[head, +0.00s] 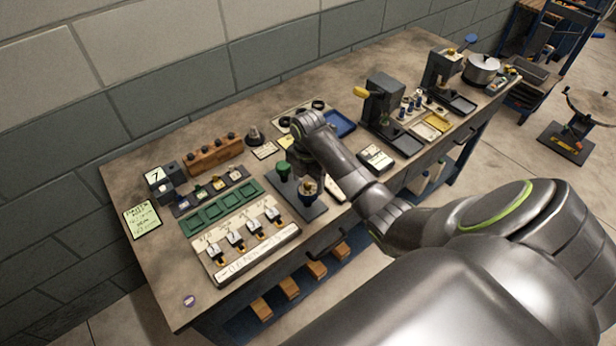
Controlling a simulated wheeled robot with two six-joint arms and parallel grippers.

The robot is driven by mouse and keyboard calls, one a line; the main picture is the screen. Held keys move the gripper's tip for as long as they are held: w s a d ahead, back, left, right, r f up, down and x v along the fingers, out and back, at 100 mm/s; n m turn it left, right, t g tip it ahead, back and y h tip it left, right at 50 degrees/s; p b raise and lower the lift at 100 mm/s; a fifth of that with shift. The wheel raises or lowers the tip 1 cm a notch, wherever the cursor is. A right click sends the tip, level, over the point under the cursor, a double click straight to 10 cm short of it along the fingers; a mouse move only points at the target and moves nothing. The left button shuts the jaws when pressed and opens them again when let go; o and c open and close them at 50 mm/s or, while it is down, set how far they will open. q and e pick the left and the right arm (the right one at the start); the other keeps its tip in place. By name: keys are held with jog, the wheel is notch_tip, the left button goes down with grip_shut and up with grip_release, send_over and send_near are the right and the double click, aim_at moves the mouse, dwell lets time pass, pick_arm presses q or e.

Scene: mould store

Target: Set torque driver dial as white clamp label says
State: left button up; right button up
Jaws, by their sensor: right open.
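A pale board (255,255) at the front left of the bench carries a row of several white clamps (235,238). Writing runs along its front strip, too small to read. Right of it, on a dark base plate (310,210), stand a green-topped upright piece (284,169) and a shorter tan-and-dark piece (308,189). I cannot tell which, if either, is the torque driver, and no dial reading shows. My right gripper (304,172) is open, over this plate, pointing down and mostly hidden by my forearm. I cannot tell whether it touches either piece. My left gripper is out of view.
Green trays (222,207), a wooden block rack (215,155), a card reading 7 (156,176) and a green note (142,220) lie at the left. Dark presses (383,103) and a pot (481,69) stand to the right. The bench's front left corner is mostly clear.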

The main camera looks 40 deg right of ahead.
aim_at(308, 183)
dwell(0.4)
jog(key=shift+r, duration=4)
